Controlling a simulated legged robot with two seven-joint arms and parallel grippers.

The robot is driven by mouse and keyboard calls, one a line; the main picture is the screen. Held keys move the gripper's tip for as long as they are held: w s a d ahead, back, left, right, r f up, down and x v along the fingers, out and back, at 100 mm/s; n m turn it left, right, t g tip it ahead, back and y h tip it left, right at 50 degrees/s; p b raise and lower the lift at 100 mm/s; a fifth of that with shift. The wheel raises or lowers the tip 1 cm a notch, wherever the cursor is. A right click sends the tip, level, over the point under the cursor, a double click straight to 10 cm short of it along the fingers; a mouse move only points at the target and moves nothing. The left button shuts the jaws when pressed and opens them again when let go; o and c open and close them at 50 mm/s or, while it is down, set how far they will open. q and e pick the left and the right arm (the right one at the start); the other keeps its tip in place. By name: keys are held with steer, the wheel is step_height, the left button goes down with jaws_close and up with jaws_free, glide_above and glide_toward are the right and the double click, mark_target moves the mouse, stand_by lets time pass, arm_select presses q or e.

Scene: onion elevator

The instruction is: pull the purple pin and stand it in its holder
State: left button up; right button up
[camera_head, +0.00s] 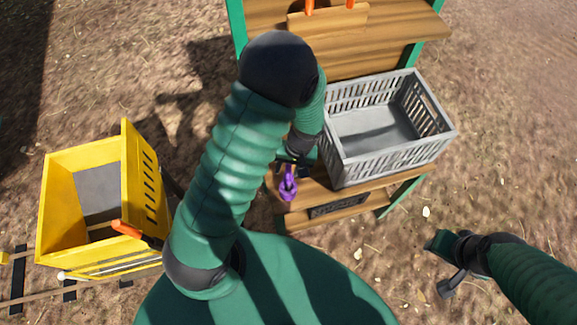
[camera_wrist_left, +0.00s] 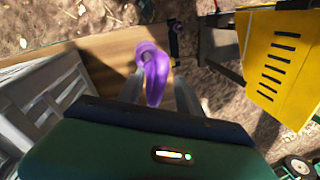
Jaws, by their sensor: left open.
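The purple pin (camera_head: 288,184) is at the left end of the wooden shelf, beside the grey crate. It has a rounded loop at its top, which shows large in the left wrist view (camera_wrist_left: 153,75). My left gripper (camera_head: 291,167) is open at the pin. In the wrist view its two fingers lie either side of the purple loop, and I cannot tell if they touch it. The pin's lower part is hidden. My right gripper (camera_head: 445,265) is open and empty, low at the right over the ground. I cannot make out the pin's holder for certain.
A grey slatted crate (camera_head: 338,168) stands on the wooden shelf (camera_head: 300,217) of a green-framed stand. A yellow cart (camera_head: 58,200) with an orange handle (camera_head: 127,229) stands at the left by rails. Orange pieces (camera_head: 310,6) show at the top. Bare ground lies at the right.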

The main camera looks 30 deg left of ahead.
arm_select(q)
step_height(320, 180, up, 16)
steer(key=w+d+r, duration=0.1)
steer(key=w+d, duration=0.1)
steer(key=d, duration=0.1)
steer(key=s+d+f+m+t+h+b, duration=0.1)
steer(key=s+f+m+t+h, duration=0.1)
steer(key=s+f+m+t, duration=0.1)
steer(key=s+f+m, duration=0.1)
steer(key=s+m, duration=0.1)
steer(key=s, duration=0.1)
steer(key=shift+d+f+t+b, duration=0.2)
steer(key=shift+f+t+b, duration=0.1)
steer(key=shift+f, duration=0.1)
